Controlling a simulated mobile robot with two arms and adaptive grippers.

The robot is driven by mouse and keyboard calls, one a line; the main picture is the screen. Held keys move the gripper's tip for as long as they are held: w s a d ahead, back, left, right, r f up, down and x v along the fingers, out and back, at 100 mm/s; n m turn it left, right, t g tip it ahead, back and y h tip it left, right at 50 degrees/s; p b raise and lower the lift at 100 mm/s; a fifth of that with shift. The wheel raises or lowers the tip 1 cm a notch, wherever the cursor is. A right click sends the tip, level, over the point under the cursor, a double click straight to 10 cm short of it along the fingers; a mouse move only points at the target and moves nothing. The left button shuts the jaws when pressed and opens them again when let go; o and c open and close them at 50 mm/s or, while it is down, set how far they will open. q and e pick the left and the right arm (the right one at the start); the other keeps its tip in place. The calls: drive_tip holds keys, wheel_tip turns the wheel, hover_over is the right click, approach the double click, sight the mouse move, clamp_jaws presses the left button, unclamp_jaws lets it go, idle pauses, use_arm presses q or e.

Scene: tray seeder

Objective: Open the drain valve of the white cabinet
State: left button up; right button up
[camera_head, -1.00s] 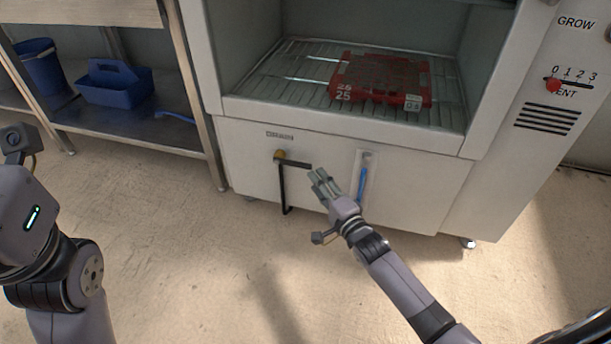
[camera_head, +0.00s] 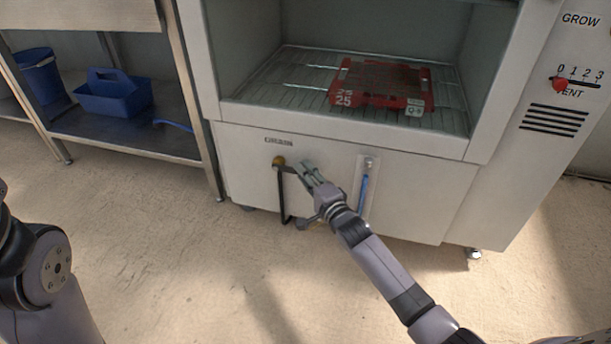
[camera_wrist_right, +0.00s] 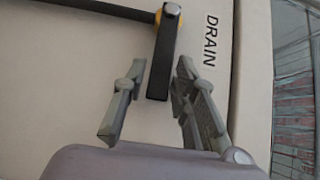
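The white cabinet (camera_head: 410,200) stands ahead with its lower panel facing me. The drain valve has a brass hub (camera_head: 279,161) under a DRAIN label (camera_head: 279,142), and a black lever that points right, toward my gripper. A black pipe (camera_head: 284,205) hangs below the hub. My right gripper (camera_head: 307,170) is at the lever's free end. In the right wrist view, the black lever (camera_wrist_right: 163,60) reaches down from the brass hub (camera_wrist_right: 172,10), and its tip lies between the open fingers (camera_wrist_right: 158,85), with gaps on both sides. My left gripper is outside the head view; only part of my left arm shows.
A blue sight tube (camera_head: 364,190) is mounted right of the valve, close to my right wrist. A red tray (camera_head: 385,98) sits on the wire shelf above. A metal rack (camera_head: 140,140) with a blue caddy (camera_head: 115,97) stands left. The floor in front is clear.

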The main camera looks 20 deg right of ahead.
clamp_jaws()
drive_tip(key=shift+s+f, duration=0.1)
idle(0.5)
